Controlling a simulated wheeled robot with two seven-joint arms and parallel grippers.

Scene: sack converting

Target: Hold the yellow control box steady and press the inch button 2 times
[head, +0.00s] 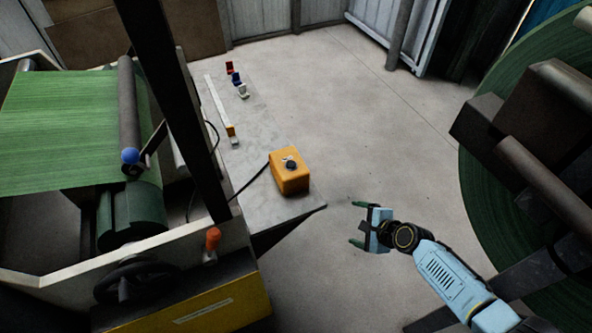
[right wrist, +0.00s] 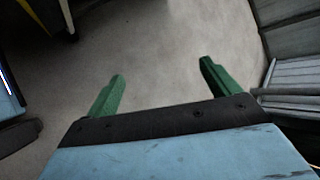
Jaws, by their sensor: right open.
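The yellow control box (head: 289,172) stands near the front right corner of the grey table. Its top carries a dark round button and a small light-coloured part beside it. A black cable runs from its left side. My right gripper (head: 356,223) is to the right of the box and nearer, past the table's edge, over open floor. Its green fingers are apart with nothing between them; they also show in the right wrist view (right wrist: 163,90), with only floor beyond. My left gripper is not in view.
On the grey table (head: 262,125) lie a long white strip (head: 217,105), a small yellow-orange piece (head: 230,130) and red, blue and white clips (head: 236,77). A machine with a green sheet (head: 60,125) stands left. A large green roll (head: 485,200) stands right. Floor between is clear.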

